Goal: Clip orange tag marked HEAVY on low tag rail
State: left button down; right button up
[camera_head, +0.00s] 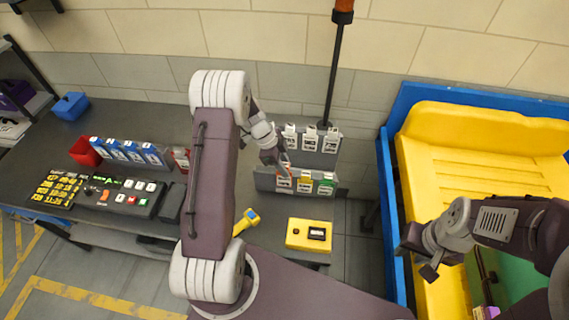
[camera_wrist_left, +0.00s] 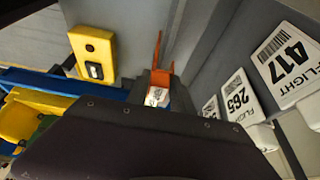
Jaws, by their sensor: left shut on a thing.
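My left gripper (camera_head: 283,165) is at the low tag rail (camera_head: 263,180), just above its left part. In the left wrist view an orange two-pronged piece (camera_wrist_left: 158,62) stands out beyond my gripper, with a small white label (camera_wrist_left: 157,97) near it. I take it as the orange tag, held in the shut jaws; its wording is unreadable. The low rail carries a red-topped tag (camera_head: 284,184), a yellow-topped tag (camera_head: 305,185) and a green-topped tag (camera_head: 326,185). Whether the held tag touches the rail is hidden. My right gripper (camera_head: 420,256) is open and empty over the yellow bin.
An upper rail (camera_head: 329,142) holds white flight tags, close beside my gripper in the wrist view (camera_wrist_left: 290,70). A yellow device (camera_head: 309,235) and a yellow handheld tool (camera_head: 246,221) lie below. Blue tags (camera_head: 132,151) stand at left. A blue-framed yellow bin (camera_head: 470,165) is right.

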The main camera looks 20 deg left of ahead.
pick_arm(q)
jog(key=shift+f+b, duration=1.65)
jog(key=shift+b, duration=0.1)
jog(key=c, duration=1)
grip_release()
jog(key=shift+c, duration=0.2)
jog(key=w+b+v, duration=0.1)
jog(key=v, duration=0.8)
jog(key=shift+s+b, duration=0.3)
jog(key=shift+s, duration=0.2)
jog(key=shift+a, duration=0.1)
